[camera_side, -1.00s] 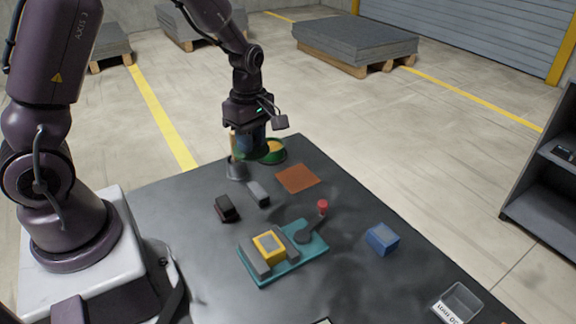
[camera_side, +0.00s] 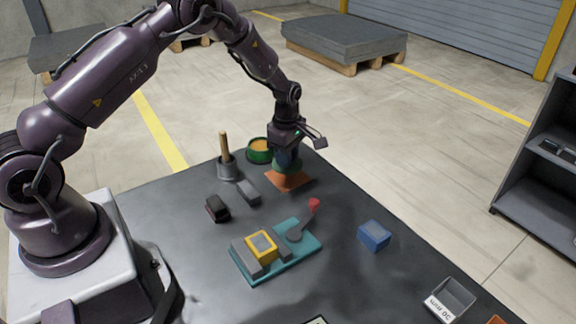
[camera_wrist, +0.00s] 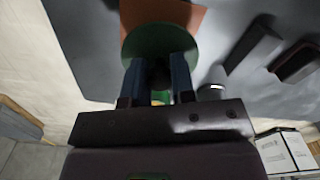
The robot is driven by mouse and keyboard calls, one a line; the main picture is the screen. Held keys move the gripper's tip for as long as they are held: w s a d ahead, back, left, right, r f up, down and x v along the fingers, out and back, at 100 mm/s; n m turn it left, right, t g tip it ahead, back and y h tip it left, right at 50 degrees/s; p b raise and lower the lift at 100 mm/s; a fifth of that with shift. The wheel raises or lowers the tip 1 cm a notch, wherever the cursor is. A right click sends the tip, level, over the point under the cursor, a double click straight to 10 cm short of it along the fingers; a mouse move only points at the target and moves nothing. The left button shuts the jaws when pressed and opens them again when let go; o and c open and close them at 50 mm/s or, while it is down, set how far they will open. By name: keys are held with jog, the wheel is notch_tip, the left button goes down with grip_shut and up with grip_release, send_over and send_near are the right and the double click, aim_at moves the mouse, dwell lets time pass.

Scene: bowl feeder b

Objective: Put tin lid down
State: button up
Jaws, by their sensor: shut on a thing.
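The tin lid is a green disc held by my gripper (camera_side: 288,160); it shows best in the wrist view (camera_wrist: 158,42), between and beyond the two blue fingers (camera_wrist: 158,78). My gripper is shut on it, over the orange-brown mat (camera_side: 289,181). The mat also shows past the lid in the wrist view (camera_wrist: 190,15). I cannot tell whether the lid touches the mat. The green tin (camera_side: 260,150) stands open to the left of my gripper at the table's far corner, with orange-yellow contents showing.
A grey pot with a wooden handle (camera_side: 227,169) stands left of the tin. A grey block (camera_side: 249,192) and a black block (camera_side: 217,208) lie nearer. A teal fixture (camera_side: 275,256) holds a yellow part and a red-knobbed lever. A blue box (camera_side: 374,236) sits right.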

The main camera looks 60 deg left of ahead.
jog(key=shift+w+f, duration=0.15)
jog(key=shift+f, duration=1.6)
jog(key=shift+f, duration=0.15)
jog(key=o, duration=0.9)
